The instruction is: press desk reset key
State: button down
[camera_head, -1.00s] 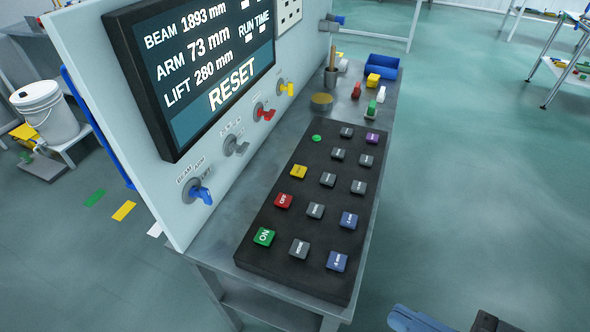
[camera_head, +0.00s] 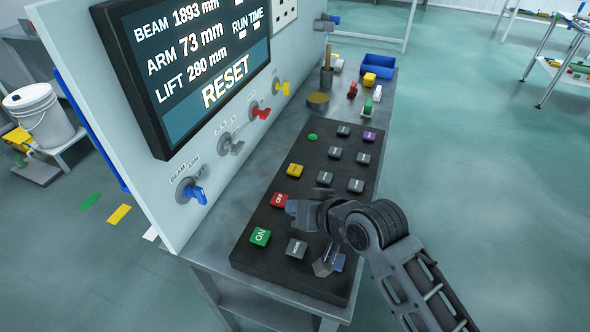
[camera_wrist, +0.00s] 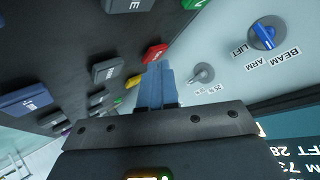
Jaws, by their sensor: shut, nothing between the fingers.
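The desk key panel (camera_head: 247,255) is a black slab with several coloured and grey keys. Which key is the reset key I cannot read; the labels on the yellow key (camera_head: 295,170) and most grey keys are too small. The red key (camera_head: 278,200) reads OFF and the green key (camera_head: 260,237) reads ON. My gripper (camera_head: 292,207) is shut and empty, its blue fingertips beside the red key in the head view. In the wrist view the fingertips (camera_wrist: 157,70) appear between the red key (camera_wrist: 155,53) and yellow key (camera_wrist: 133,81); contact cannot be told. My wrist hides some middle keys.
An upright board carries a screen (camera_head: 200,65) reading RESET and several knobs, including a blue one (camera_head: 193,192) left of the keys. A blue bin (camera_head: 378,66) and small coloured items sit at the desk's far end. Open floor lies to the right.

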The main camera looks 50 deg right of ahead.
jog(key=shift+m, duration=0.6)
jog(key=w+d+r, duration=0.1)
jog(key=w+d, duration=0.2)
jog(key=w+d+r, duration=0.1)
jog(key=w+d, duration=0.1)
jog(key=shift+w+r, duration=0.2)
jog(key=shift+r, duration=0.15)
jog(key=w+d+r+g+y, duration=0.1)
jog(key=w+d+r, duration=0.3)
jog(key=d+r, duration=0.2)
jog(key=shift+d+m+g+b, duration=0.3)
jog(key=shift+d+m+b, duration=0.1)
jog(key=shift+d, duration=0.2)
jog(key=shift+w+f, duration=0.1)
jog(key=shift+f, duration=0.05)
jog(key=b, duration=0.7)
send_over(298, 170)
notch_tip(298, 170, down, 6)
jog(key=shift+f, duration=1.25)
jog(key=shift+f, duration=0.15)
jog(key=shift+f, duration=0.3)
